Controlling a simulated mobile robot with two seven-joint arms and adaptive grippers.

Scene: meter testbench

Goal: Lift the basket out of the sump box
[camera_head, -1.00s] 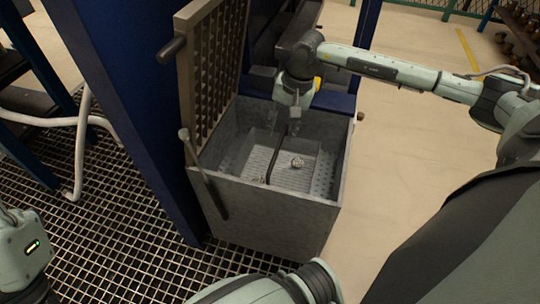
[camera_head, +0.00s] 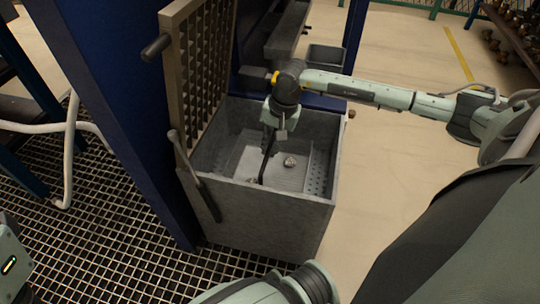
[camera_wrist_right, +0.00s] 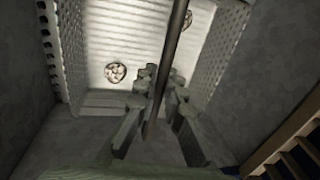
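The grey sump box (camera_head: 265,220) stands open on the floor grating. The basket (camera_head: 318,170), with perforated metal walls, sits down inside it. Its thin dark handle (camera_head: 267,165) stands up across the middle. My right gripper (camera_head: 270,128) reaches down over the box at the handle. In the right wrist view the fingers of my right gripper (camera_wrist_right: 161,85) are close together on either side of the handle (camera_wrist_right: 172,45), and look shut on it. The basket's pale floor (camera_wrist_right: 150,45) lies beyond them. My left gripper is outside the view; only part of that arm shows at the left edge.
The grid-patterned lid (camera_head: 200,75) stands upright at the box's left, by a blue post (camera_head: 110,120). A smaller grey bin (camera_head: 326,57) is behind. Floor at right is clear.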

